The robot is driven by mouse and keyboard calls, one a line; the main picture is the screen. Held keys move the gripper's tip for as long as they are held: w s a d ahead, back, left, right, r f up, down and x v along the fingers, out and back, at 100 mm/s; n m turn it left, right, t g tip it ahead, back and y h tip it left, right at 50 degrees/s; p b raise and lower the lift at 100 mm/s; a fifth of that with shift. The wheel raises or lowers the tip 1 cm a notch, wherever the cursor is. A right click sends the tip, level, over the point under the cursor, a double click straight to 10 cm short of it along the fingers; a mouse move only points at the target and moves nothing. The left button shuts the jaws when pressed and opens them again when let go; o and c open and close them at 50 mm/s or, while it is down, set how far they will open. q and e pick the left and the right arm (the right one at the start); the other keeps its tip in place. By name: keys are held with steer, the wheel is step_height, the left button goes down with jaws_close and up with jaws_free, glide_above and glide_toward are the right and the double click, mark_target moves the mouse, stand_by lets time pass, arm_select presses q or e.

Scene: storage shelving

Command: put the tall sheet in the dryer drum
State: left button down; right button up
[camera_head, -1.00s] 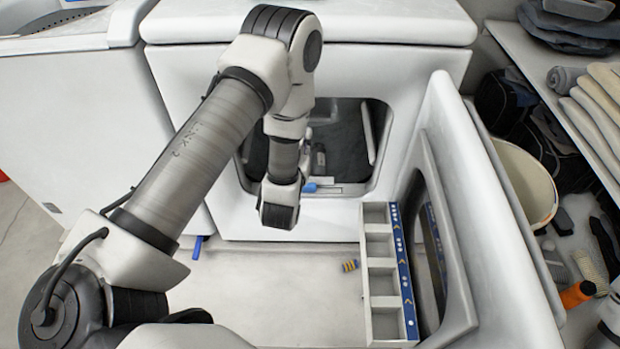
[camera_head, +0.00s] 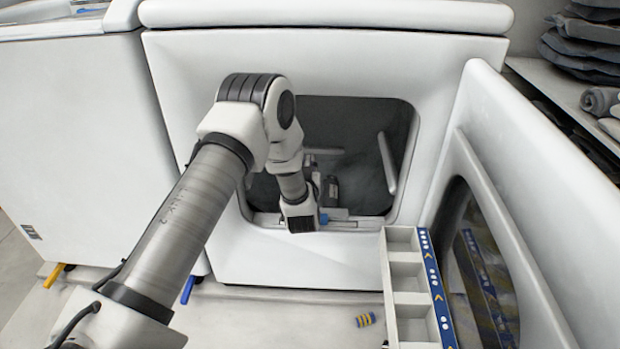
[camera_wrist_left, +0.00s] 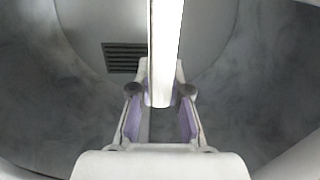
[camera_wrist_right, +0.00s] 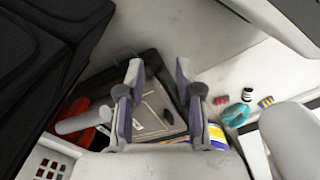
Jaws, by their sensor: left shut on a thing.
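The dryer drum (camera_head: 355,130) is a dark grey hollow behind the square opening in the white front. My left arm reaches into the opening, and the left gripper (camera_head: 325,200) is partly hidden behind its wrist in the head view. In the left wrist view this gripper (camera_wrist_left: 161,98) is shut on a tall, narrow white piece (camera_wrist_left: 165,45), seemingly the tall sheet seen edge-on. The drum's back wall with a dark vent grille (camera_wrist_left: 123,57) is beyond it. My right gripper (camera_wrist_right: 158,85) is open and empty, above dark items on the floor.
The open dryer door (camera_head: 540,190) stands at the right of the opening. A white compartment tray (camera_head: 408,285) stands in front of it. A striped roll (camera_head: 365,320) lies on the floor nearby. A light paddle (camera_head: 388,165) shows at the drum's right. Shelves with folded cloth (camera_head: 585,45) are far right.

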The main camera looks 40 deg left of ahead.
arm_select(q)
steer(key=f+b, duration=0.1)
steer(key=w+f, duration=0.1)
steer(key=f+b, duration=0.1)
steer(key=f, duration=0.1)
steer(key=shift+w+a+b, duration=0.15)
steer(key=shift+w+b, duration=0.1)
steer(key=shift+b, duration=0.1)
steer(key=shift+r, duration=0.25)
steer(key=shift+f, duration=0.25)
steer(key=c, duration=1.1)
jaws_free()
steer(key=shift+c, duration=0.2)
steer(key=shift+r, duration=0.1)
